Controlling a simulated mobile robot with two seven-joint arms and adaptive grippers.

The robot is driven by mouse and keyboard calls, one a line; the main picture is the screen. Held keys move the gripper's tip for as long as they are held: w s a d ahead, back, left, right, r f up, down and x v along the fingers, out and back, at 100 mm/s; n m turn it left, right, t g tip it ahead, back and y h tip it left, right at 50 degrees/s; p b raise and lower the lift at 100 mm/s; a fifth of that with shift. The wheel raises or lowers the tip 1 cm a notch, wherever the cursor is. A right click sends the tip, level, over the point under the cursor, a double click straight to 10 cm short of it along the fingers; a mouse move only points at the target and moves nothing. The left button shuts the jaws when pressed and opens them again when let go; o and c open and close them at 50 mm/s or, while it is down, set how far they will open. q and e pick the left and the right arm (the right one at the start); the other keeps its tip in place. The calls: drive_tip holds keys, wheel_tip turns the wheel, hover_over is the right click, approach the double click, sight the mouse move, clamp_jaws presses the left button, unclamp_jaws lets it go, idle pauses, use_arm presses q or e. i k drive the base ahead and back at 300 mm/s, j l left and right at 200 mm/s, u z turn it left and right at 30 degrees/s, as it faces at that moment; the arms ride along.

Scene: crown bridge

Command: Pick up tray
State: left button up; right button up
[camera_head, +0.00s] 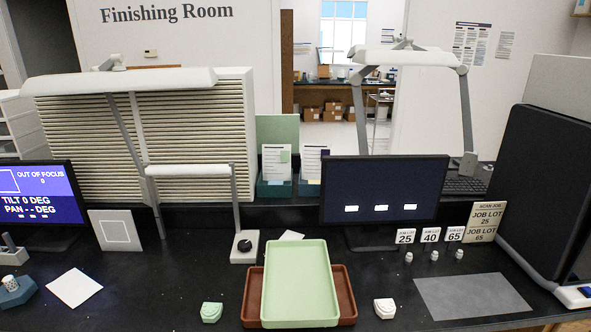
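A pale green rectangular tray (298,283) lies at the front centre of the black bench. It rests on or in a brown tray (345,297), whose rim shows on both sides of it. The green tray looks empty. Its far end reaches back past the brown tray's far edge. Neither of my grippers shows in the head view.
A green dental model (211,312) sits left of the trays and a white one (385,308) right. A lamp base (244,246) and a monitor (383,190) stand behind.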

sight(298, 291)
drive_tip(key=l+u, duration=0.3)
drive_tip(key=l, duration=0.35)
drive_tip(key=k+l+u, duration=0.25)
drive_tip(key=l, duration=0.35)
